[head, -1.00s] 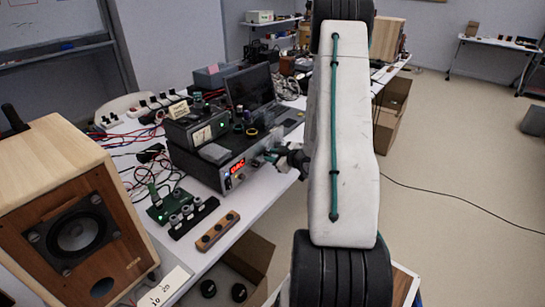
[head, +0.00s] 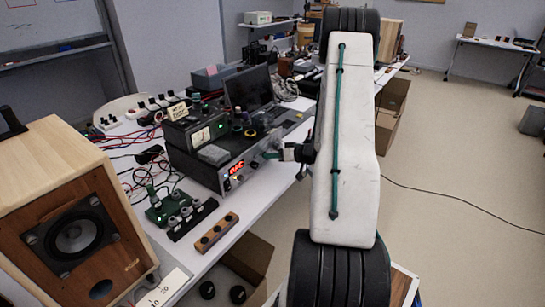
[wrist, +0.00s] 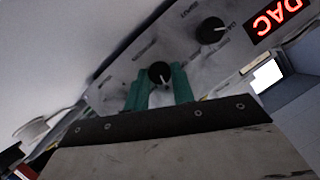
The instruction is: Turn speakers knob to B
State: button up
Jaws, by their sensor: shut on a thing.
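The dark amplifier (head: 208,172) stands on the white bench, its front panel facing right, with a red lit display (head: 236,167). In the wrist view the panel carries a black round knob (wrist: 160,73) with a white pointer mark. My gripper (wrist: 160,88) has its green fingers closed on either side of this knob. The lettering around it is too blurred to read, so I cannot tell which setting it points at. A second black knob (wrist: 211,30) sits nearer the red "DAC" display (wrist: 281,20). In the head view my gripper (head: 270,155) meets the panel's right part; the held knob is hidden there.
A wooden speaker (head: 75,235) stands at the front left. A green circuit board (head: 160,210) and a wooden block with dark holes (head: 217,232) lie before the amplifier. A laptop (head: 250,90) stands behind. The floor to the right is mostly clear.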

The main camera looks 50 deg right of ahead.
jog(key=shift+m+y, duration=0.3)
jog(key=shift+m, duration=0.1)
dwell(0.3)
jog(key=o, duration=1)
jog(key=v, duration=0.7)
jog(key=shift+s+d, duration=0.2)
jog(key=shift+s, duration=0.15)
